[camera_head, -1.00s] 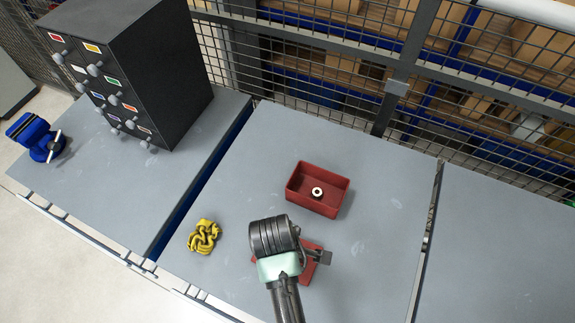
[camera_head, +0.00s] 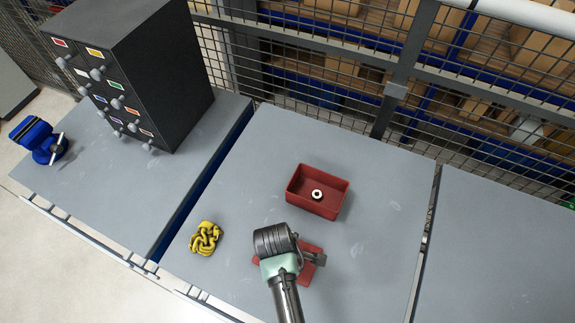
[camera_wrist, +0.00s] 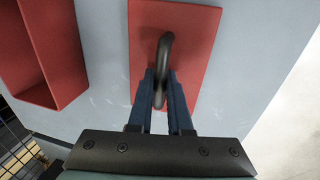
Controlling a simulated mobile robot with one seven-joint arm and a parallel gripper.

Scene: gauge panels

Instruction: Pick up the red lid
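The red lid (camera_wrist: 195,40) is a flat red plate with a dark arched handle (camera_wrist: 164,50). It lies on the grey bench and is partly hidden behind my gripper in the head view (camera_head: 307,272). In the wrist view my gripper (camera_wrist: 161,82) has its two dark fingers on either side of the handle. The gap between them is narrow and the handle seems to fill it, so the fingers look shut on it. The lid looks flat on the bench.
An open red box (camera_head: 330,209) with a small pale ring (camera_head: 317,193) inside stands just behind the lid. A yellow chain (camera_head: 205,238) lies to the left. A dark drawer cabinet (camera_head: 165,80) and a blue vise (camera_head: 38,138) are further left. A mesh fence (camera_head: 300,60) runs behind.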

